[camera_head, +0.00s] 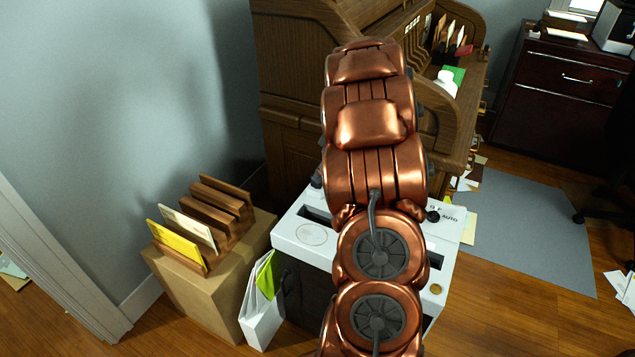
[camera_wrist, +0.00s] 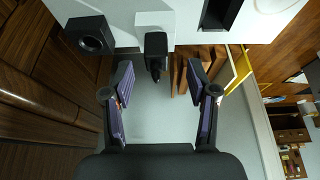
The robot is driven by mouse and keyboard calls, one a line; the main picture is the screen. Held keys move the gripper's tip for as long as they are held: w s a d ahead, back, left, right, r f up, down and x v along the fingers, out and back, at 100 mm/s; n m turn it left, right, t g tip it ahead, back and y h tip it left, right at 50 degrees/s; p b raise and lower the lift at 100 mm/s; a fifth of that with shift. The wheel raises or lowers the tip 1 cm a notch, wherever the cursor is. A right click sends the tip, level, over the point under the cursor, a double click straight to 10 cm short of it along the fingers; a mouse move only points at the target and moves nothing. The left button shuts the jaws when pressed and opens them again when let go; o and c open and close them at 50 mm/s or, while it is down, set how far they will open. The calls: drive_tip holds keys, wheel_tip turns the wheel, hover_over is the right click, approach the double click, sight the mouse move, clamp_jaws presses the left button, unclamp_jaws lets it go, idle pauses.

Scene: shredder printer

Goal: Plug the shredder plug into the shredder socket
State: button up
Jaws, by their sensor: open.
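The white-topped shredder (camera_head: 300,240) stands beside the wooden desk in the head view, partly hidden by my arm. In the wrist view, a small black plug-like piece (camera_wrist: 156,48) with a narrow end sits against a white block (camera_wrist: 154,19); it looks like the shredder plug. A black block with a round recess (camera_wrist: 90,36), which looks like the socket, is to its left at the white surface's edge. My gripper (camera_wrist: 158,72) is open and empty, its fingers apart on either side below the plug-like piece. My gripper is hidden behind my arm in the head view.
The wooden roll-top desk (camera_head: 285,90) is close behind the shredder. A cardboard box (camera_head: 190,290) with a wooden letter rack (camera_head: 212,220) and a white file holder (camera_head: 262,310) crowd its left side. A grey mat (camera_head: 530,240) lies on the floor to the right.

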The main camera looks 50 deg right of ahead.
drive_tip(key=shift+w+x, duration=0.15)
drive_tip(key=shift+x, duration=1.05)
drive_tip(key=shift+w+x, duration=0.2)
drive_tip(key=shift+x, duration=1.05)
drive_tip(key=shift+s+d+r, duration=0.1)
drive_tip(key=shift+d, duration=0.05)
clamp_jaws()
